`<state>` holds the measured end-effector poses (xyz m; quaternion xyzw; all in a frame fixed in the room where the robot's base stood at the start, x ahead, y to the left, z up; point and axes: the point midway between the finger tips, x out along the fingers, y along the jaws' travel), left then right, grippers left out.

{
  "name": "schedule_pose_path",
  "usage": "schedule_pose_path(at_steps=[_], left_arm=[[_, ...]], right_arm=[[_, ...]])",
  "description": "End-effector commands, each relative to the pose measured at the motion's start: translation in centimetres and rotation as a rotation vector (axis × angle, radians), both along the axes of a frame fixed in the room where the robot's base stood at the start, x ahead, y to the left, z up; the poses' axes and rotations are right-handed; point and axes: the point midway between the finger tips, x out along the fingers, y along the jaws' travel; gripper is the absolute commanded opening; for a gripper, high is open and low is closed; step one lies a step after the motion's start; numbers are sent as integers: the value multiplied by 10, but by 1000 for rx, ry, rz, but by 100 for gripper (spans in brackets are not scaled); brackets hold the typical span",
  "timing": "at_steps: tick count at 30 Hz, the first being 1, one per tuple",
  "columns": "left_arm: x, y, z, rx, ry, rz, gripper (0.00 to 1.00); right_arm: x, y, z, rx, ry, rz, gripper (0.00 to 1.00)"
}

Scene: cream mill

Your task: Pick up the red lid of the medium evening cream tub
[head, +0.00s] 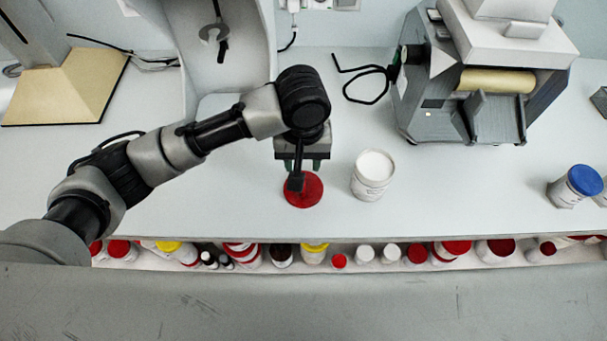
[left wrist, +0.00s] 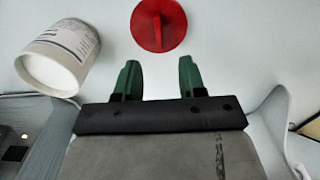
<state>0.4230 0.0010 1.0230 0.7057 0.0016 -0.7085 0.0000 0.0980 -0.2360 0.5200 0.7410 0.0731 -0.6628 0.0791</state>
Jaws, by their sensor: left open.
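The red lid (head: 304,191) lies flat on the white bench, left of an open white tub (head: 372,177) that shows white at its top. In the left wrist view the lid (left wrist: 158,25) is a red disc with a raised bar across it, and the tub (left wrist: 62,55) is at the left. My left gripper (head: 303,166) is over the bench at the lid's far edge and partly hides the lid. In the left wrist view my left gripper (left wrist: 160,82) has its green fingers apart with nothing between them; the lid is beyond the fingertips. My right gripper is not in view.
A grey mill (head: 490,100) with a beige roller stands at the back right. A blue-lidded tub (head: 575,186) stands at the right. Several lidded tubs and bottles fill a shelf below the bench's front edge (head: 330,239). The bench between the tubs is clear.

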Motion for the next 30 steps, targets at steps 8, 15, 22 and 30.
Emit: schedule_pose_path(at_steps=[8,15,22,30], left_arm=[[0,0,-33,-1,0,-2,40],[1,-1,-61,2,2,0,40],[2,-2,-85,-1,-2,-2,40],[2,-2,-86,-2,-2,-2,31]], right_arm=[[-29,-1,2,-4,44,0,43],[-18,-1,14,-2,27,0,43],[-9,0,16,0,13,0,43],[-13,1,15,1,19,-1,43]])
